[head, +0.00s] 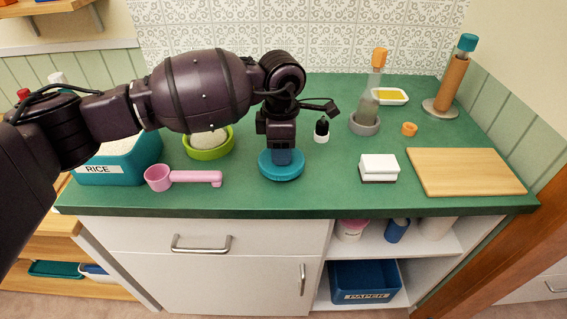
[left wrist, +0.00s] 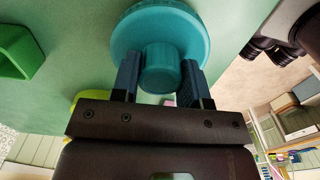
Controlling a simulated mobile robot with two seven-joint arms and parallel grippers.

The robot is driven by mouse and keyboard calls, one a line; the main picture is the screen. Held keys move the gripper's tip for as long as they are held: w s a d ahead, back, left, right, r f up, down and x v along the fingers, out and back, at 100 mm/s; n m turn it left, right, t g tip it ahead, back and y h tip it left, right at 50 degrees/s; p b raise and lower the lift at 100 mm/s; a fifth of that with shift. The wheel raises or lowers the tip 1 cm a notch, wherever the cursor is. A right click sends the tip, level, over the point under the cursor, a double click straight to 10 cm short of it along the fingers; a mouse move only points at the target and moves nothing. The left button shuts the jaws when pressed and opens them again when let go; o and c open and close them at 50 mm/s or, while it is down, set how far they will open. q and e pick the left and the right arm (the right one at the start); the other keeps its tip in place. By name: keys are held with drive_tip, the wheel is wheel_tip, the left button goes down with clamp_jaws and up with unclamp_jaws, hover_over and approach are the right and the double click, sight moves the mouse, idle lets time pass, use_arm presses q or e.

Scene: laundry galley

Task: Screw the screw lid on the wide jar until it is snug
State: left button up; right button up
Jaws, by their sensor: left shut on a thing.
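The screw lid (head: 281,172) is a round teal disc near the front middle of the counter. In the left wrist view it shows as a teal disc (left wrist: 150,25) with a raised round knob (left wrist: 161,66). My left gripper (head: 281,154) points down over it. Its two dark fingers (left wrist: 161,75) are shut on the knob from both sides. I see no jar body under the lid, and cannot tell whether the lid sits on the wide jar or on the counter. My right gripper is not in view.
A pink scoop (head: 185,177) and lime bowl (head: 209,151) stand left, beside the rice bin (head: 108,174). A black-and-white small bottle (head: 321,130) is behind right. A white block (head: 379,166) and cutting board (head: 466,172) lie right. The counter in front of the lid is clear.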

use_arm(q)
drive_tip(key=shift+r+p, duration=0.45)
drive_tip(key=shift+r, duration=0.9)
drive_tip(key=shift+r+p, duration=0.45)
drive_tip(key=shift+r, duration=0.85)
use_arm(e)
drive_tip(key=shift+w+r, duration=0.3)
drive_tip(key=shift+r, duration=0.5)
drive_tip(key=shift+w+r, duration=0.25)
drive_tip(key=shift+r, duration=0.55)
use_arm(q)
drive_tip(key=shift+a, duration=0.1)
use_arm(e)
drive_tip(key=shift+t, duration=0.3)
